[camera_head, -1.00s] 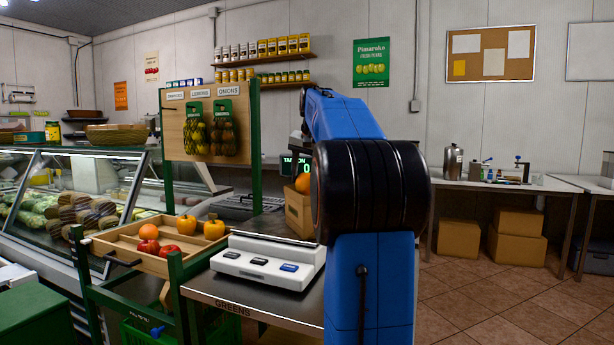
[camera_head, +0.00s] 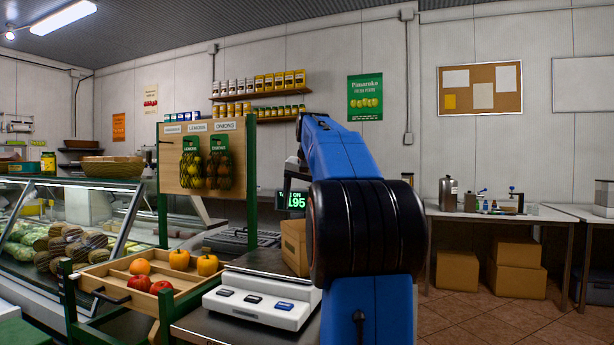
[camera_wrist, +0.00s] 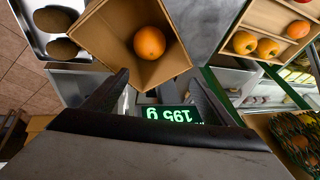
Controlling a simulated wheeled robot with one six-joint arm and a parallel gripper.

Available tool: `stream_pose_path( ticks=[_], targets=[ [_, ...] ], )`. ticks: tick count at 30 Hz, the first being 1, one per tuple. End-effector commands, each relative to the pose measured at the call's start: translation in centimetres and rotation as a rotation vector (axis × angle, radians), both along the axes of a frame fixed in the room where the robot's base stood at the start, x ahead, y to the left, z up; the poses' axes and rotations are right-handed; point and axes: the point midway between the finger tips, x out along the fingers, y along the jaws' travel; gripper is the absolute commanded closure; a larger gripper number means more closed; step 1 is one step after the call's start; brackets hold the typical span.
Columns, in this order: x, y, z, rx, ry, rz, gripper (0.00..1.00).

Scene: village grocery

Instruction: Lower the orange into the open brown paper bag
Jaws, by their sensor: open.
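The open brown paper bag (camera_head: 294,247) stands upright behind the scale's keypad, partly hidden by my arm in the head view. In the wrist view I look down into the bag (camera_wrist: 112,40), and an orange (camera_wrist: 149,43) lies inside it. My gripper (camera_wrist: 160,78) is open and empty, its two fingers spread apart by the bag's near side. The orange is beyond the fingertips and apart from them.
The white scale keypad (camera_head: 262,302) is in front of the bag. A lit display (camera_wrist: 172,114) reads 195 g. A metal tray with brown items (camera_wrist: 58,30) lies beside the bag.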

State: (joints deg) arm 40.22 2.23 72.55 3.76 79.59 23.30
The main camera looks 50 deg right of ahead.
Motion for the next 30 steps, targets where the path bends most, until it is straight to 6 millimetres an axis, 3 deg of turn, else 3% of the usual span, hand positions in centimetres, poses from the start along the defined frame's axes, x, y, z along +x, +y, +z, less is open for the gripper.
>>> stream_pose_path(
  ticks=[18,24,30],
  targets=[
    [-4.4,2.7,10.7,-0.002,-0.002,0.0,0.22],
    [-5.1,3.1,12.4,0.0,0.0,-0.001,0.22],
    [-5.3,3.2,12.8,-0.001,0.0,0.0,0.22]
  ],
)
